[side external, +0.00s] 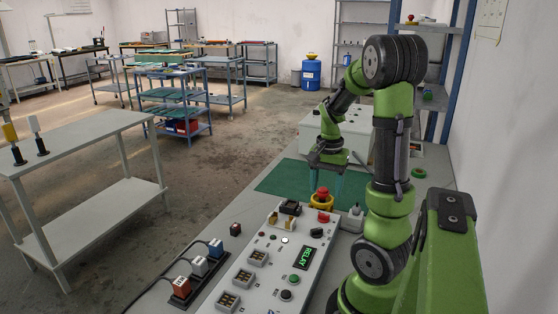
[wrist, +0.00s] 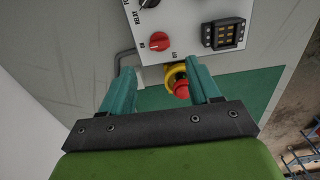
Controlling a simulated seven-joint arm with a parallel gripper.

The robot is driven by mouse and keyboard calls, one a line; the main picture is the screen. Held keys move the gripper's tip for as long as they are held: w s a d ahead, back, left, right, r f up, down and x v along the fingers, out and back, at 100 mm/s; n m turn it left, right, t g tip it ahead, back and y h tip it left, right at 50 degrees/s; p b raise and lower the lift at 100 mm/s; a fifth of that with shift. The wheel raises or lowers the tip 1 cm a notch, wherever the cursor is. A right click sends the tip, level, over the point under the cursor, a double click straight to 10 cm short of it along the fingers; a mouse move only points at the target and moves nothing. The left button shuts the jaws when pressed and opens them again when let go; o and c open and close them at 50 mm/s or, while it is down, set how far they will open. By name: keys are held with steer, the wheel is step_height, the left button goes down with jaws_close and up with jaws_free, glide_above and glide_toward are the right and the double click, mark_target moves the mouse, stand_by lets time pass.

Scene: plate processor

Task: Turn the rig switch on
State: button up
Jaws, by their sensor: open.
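The rig switch appears to be the red rotary knob (wrist: 159,41) on the white control panel (wrist: 190,22), with small ON and OFF labels beside it in the wrist view. It also shows as a red knob at the panel's far end in the side view (side external: 323,216). Which label it points to is unclear. My gripper (side external: 325,188) is open and empty, above the green mat near that far end. In the wrist view the teal fingers of my gripper (wrist: 161,69) are spread apart, and the knob lies beyond their tips, apart from them.
A red emergency-stop button with a yellow collar (wrist: 180,86) shows between my fingers in the wrist view, close to the knob. A black socket block (wrist: 223,34) sits on the panel. A power strip (side external: 187,286) lies left of the panel. The green mat (side external: 275,181) looks largely clear.

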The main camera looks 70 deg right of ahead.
step_height(320, 180, up, 9)
steer(key=shift+d+f, duration=0.1)
stand_by(0.4)
steer(key=w+a+n+t, duration=0.4)
steer(key=w+a+n, duration=0.35)
steer(key=a, duration=0.55)
steer(key=a+r+n+t+y, duration=0.2)
steer(key=a+n, duration=0.4)
steer(key=a, duration=1.1)
steer(key=shift+s+n+t, duration=0.35)
steer(key=shift+s+t, duration=0.1)
steer(key=shift+t, duration=0.15)
steer(key=shift+r, duration=0.1)
steer(key=shift+c, duration=0.4)
